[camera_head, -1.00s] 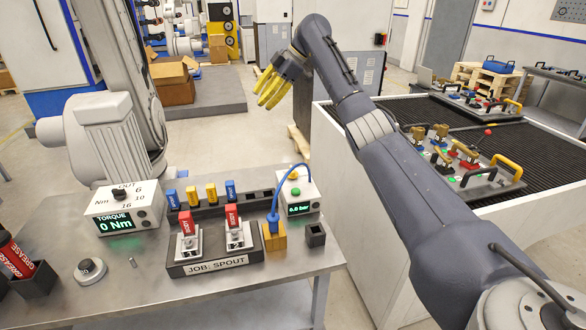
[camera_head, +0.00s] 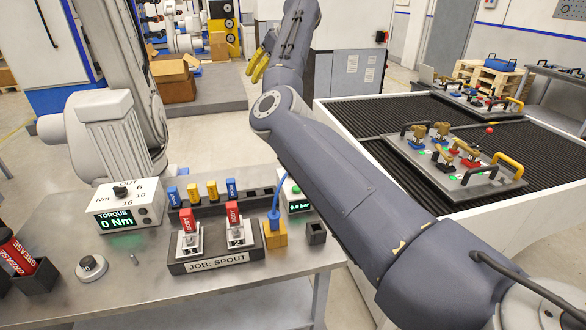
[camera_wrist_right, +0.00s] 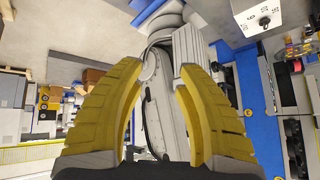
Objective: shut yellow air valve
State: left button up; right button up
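The fixture tray (camera_head: 462,191) lies on the ribbed black top at the right, with brass-coloured clamps, red and blue parts and a red ball knob (camera_head: 489,130). A yellow handle-shaped bar (camera_head: 509,165) stands at its right end. I cannot tell which part is the yellow air valve. On the near bench, a yellow block (camera_head: 276,239) has a blue plug and hose above it. My right gripper (camera_head: 259,65) is at the upper middle, far from both, partly hidden by my arm. In the right wrist view its yellow fingers (camera_wrist_right: 160,100) are apart with nothing between. My left gripper is not visible.
A large light-grey arm (camera_head: 103,135) stands behind the bench. A second tray (camera_head: 478,101) lies at the back right.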

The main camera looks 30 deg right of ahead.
jog(key=s+d+f+m+g+h, duration=0.45)
jog(key=s+f+m+g, duration=0.3)
jog(key=s+f, duration=0.5)
jog(key=shift+m+t+y, duration=0.25)
jog(key=shift+m+y, duration=0.1)
jog(key=f, duration=0.6)
jog(key=w+f, duration=0.1)
jog(key=f, duration=1.1)
jog(key=shift+w+d+f, duration=0.2)
jog(key=shift+w+d, duration=0.15)
jog(key=shift+o, duration=0.4)
grip_shut()
